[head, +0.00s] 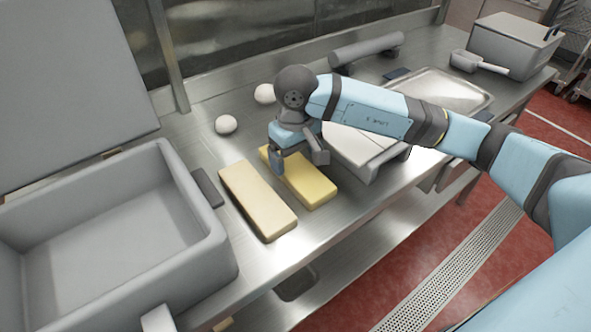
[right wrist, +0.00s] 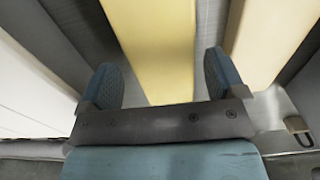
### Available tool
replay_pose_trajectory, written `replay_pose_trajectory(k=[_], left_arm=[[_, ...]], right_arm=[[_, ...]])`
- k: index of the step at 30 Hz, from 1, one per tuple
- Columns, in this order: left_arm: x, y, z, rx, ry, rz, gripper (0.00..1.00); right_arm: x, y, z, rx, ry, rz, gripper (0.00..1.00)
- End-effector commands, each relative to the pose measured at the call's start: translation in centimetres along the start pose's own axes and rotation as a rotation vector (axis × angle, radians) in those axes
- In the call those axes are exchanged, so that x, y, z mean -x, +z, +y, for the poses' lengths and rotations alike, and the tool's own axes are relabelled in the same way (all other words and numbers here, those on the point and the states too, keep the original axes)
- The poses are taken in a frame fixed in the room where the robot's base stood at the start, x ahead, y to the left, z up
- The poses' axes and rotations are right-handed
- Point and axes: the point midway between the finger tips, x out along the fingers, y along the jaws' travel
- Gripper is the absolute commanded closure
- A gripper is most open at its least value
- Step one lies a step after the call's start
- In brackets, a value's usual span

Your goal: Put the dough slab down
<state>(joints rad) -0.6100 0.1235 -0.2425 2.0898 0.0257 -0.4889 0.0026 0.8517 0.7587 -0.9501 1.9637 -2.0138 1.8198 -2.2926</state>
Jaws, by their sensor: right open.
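A yellow slab (head: 313,188) lies flat on the steel counter. A paler, cream slab (head: 258,202) lies beside it to the left, nearly parallel, with a narrow gap. I cannot tell by look alone which one is the dough. My right gripper (head: 297,160) is open over the far part of the yellow slab. In the right wrist view the yellow slab (right wrist: 153,45) runs between the spread fingers (right wrist: 162,82), with gaps on both sides, and the cream slab (right wrist: 267,35) lies outside the right finger. My left gripper is not in view.
The steel counter (head: 215,150) carries two white balls (head: 226,124) behind the slabs. A white-topped box (head: 350,145), a tray (head: 440,92) and a scoop (head: 478,63) are at right. The counter's front edge is near the slabs.

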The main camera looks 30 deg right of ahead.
Motion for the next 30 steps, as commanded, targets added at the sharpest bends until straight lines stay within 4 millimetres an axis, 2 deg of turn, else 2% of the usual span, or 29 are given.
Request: replay_pose_trajectory(k=[3,6,14,21,22,23,30], left_arm=[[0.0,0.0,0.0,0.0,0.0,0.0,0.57],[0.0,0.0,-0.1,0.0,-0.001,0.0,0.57],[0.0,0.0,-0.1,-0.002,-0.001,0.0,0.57],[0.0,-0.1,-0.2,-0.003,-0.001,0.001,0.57],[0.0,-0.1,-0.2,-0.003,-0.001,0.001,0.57],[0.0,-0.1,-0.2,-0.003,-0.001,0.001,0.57],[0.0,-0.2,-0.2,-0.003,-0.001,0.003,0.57]], right_arm=[[-1.8,0.0,-0.1,-0.001,0.0,-0.003,0.11],[-2.6,0.0,-0.1,0.0,0.0,-0.002,0.11],[-2.8,0.0,-0.1,0.0,0.0,0.0,0.11],[-2.8,0.0,-0.1,0.0,0.0,0.0,0.64],[-2.7,0.0,-0.1,0.0,0.0,0.001,0.64],[-2.7,-0.1,-0.1,0.0,0.0,0.001,0.69],[-2.5,-0.1,0.0,0.0,0.0,0.001,0.69]])
